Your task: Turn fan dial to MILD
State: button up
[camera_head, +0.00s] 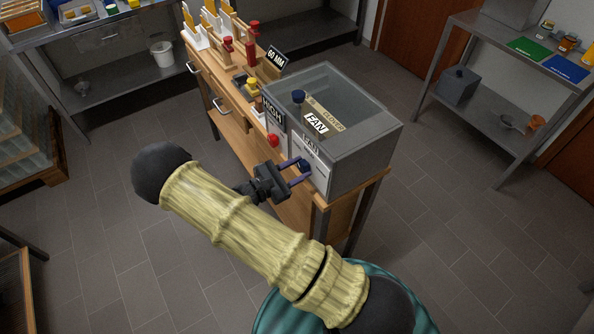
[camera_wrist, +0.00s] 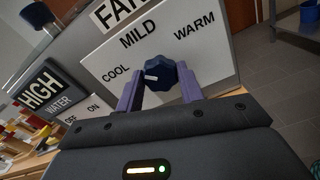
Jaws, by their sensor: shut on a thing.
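The fan dial (camera_head: 304,165) is a dark blue knob low on the front of the grey FAN box (camera_head: 362,150). In the wrist view the dial (camera_wrist: 162,70) sits below the panel words COOL, MILD and WARM. Its white mark is on its left side, towards COOL. My gripper (camera_head: 297,168) is shut on the dial, with one purple finger on each side of it. The fingers of my gripper (camera_wrist: 160,86) also show in the wrist view, and they partly hide the dial's lower sides.
A HIGH WATER panel (camera_wrist: 42,88) with OFF and ON labels stands left of the fan panel. A red knob (camera_head: 273,140) is close to my gripper's left. The box stands on a wooden bench (camera_head: 232,131) with several red and yellow items. Floor in front is clear.

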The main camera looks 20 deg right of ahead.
jog(key=m+b, duration=0.2)
jog(key=m, duration=0.3)
jog(key=shift+f, duration=0.15)
jog(key=shift+m+b, duration=0.95)
jog(key=shift+m, duration=1.15)
jog(key=o, duration=1)
jog(key=shift+a, duration=0.1)
jog(key=b+v, duration=0.3)
jog(key=v, duration=1.4)
jog(key=shift+a, duration=0.15)
